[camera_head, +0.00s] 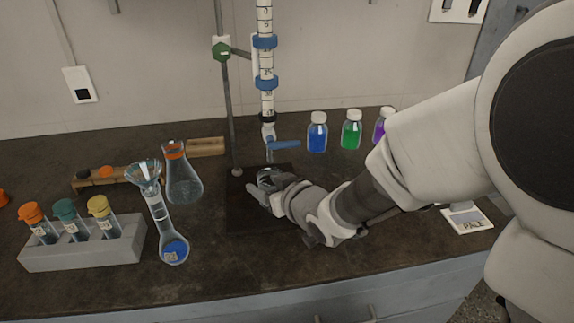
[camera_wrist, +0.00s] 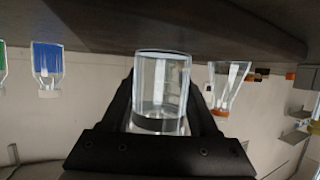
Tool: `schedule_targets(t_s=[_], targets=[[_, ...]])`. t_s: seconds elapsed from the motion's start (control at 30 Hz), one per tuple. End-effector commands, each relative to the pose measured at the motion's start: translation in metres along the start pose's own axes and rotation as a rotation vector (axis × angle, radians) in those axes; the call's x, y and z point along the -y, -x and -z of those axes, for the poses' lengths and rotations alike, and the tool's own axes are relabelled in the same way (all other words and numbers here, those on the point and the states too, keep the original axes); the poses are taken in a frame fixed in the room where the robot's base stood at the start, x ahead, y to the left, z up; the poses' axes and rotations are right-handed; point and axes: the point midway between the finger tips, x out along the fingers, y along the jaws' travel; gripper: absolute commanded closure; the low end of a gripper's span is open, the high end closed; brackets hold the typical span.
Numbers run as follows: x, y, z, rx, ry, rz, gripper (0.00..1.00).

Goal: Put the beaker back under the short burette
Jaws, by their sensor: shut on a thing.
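A clear glass beaker (camera_wrist: 162,75) fills the middle of the wrist view, between the two dark fingers of my gripper (camera_wrist: 163,92). My gripper is shut on it. In the camera_head view my gripper (camera_head: 266,184) is low over the dark stand base (camera_head: 245,215), just below the tip of a burette (camera_head: 266,95). The burette has blue clamps and a blue stopcock. In that view the beaker is mostly hidden by the gripper. I cannot tell whether the beaker touches the base.
A stand rod (camera_head: 230,120) rises left of the burette. A conical flask (camera_head: 183,180), a volumetric flask with a funnel (camera_head: 165,220) and a tube rack (camera_head: 85,245) stand to the left. Capped bottles (camera_head: 351,131) stand behind my arm, and a "PALE" card (camera_head: 467,218) lies right.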

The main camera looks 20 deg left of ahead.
Motion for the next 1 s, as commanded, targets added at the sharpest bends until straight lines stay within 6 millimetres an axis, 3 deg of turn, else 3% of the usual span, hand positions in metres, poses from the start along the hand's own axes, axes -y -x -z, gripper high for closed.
schedule_targets(t_s=[0.07,0.1,0.23,0.67,1.0], targets=[[0.000,-0.002,-0.004,-0.001,0.000,-0.001,0.96],[0.000,-0.001,-0.002,0.000,0.000,-0.001,0.32],[0.000,-0.001,-0.002,0.000,0.000,0.000,0.09],[0.000,0.003,0.003,0.000,0.000,-0.001,0.09],[-0.002,0.070,0.004,-0.002,-0.001,-0.004,0.09]])
